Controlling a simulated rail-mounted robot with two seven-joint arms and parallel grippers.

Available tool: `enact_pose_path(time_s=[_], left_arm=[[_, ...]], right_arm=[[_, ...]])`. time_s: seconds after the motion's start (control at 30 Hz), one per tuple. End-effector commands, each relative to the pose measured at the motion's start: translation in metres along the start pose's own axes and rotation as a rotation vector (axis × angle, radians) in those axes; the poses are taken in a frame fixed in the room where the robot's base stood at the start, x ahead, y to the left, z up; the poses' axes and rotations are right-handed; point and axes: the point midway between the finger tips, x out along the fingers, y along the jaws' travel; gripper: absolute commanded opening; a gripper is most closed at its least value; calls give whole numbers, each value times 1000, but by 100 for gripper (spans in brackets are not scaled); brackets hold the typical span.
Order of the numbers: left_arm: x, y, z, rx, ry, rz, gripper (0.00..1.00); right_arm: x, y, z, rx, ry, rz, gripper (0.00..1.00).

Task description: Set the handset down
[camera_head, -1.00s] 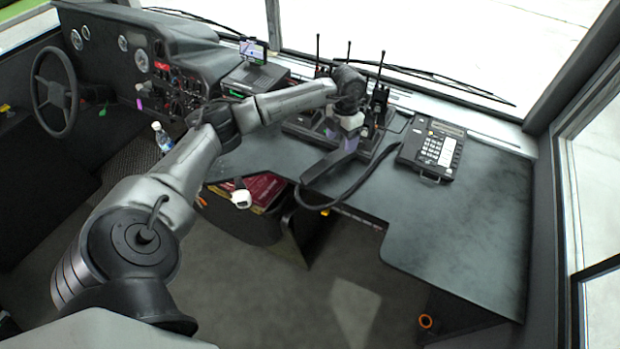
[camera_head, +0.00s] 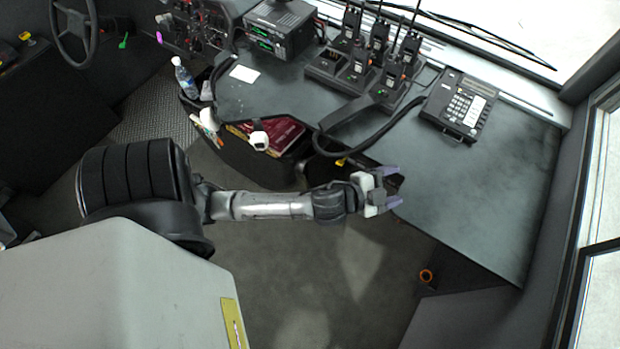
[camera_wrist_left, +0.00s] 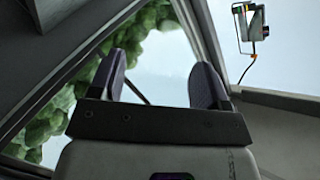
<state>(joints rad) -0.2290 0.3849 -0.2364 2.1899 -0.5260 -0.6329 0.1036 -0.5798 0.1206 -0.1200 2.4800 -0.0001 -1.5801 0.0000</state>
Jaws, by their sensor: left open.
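The black desk phone (camera_head: 460,104) with its keypad sits on the right part of the grey desk (camera_head: 480,190). My right gripper is not in view.
Several handheld radios (camera_head: 358,62) with upright antennas stand in chargers at the back. A radio unit (camera_head: 278,30), a water bottle (camera_head: 184,78) and a bin with red books (camera_head: 275,140) are to the left. The desk's right side is clear.

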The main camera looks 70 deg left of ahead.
Motion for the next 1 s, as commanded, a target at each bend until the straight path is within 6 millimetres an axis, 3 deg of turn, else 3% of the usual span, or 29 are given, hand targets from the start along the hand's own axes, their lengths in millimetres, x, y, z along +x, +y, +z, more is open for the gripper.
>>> enact_pose_path(time_s=[0.1,0.2,0.4,0.5,0.67,1.0], left_arm=[[-46,29,40,-184,-306,97,70],[-88,54,64,-294,-531,201,70],[-163,90,82,-423,-839,400,70],[-186,99,83,-452,-923,467,70],[-204,105,83,-469,-982,518,70],[-205,105,83,-470,-988,523,70]], right_arm=[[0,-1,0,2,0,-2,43],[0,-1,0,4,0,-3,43],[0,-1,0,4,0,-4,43],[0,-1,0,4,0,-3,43],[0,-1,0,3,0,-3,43],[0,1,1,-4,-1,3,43]])
